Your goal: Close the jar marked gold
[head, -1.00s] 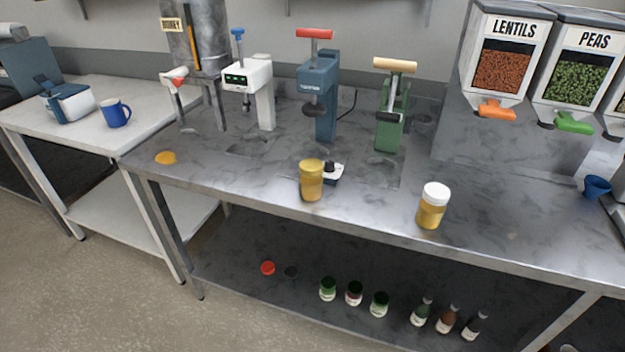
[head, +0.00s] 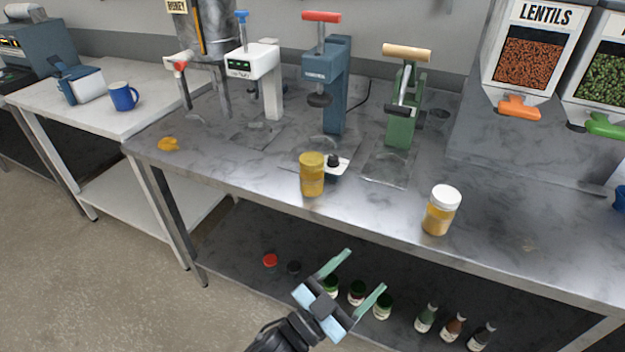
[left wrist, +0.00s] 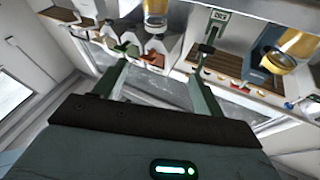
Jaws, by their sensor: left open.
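A jar (head: 312,176) with yellow contents and a gold-yellow top stands upright near the front edge of the steel bench. A second jar (head: 441,212) with yellow contents and a white top stands upright to its right. No gold marking is readable on either. My left gripper (head: 352,281) is open and empty, in front of the bench and apart from both jars. Its two green fingers also frame the left wrist view (left wrist: 158,78), where two yellow jars (left wrist: 155,14) (left wrist: 288,48) show near the top. My right gripper is not in view.
A white press (head: 258,75), a blue press (head: 330,85) and a green press (head: 402,110) stand behind the jars. Lidded jars and bottles (head: 453,327) stand on the lower shelf. The bench between the two jars is clear.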

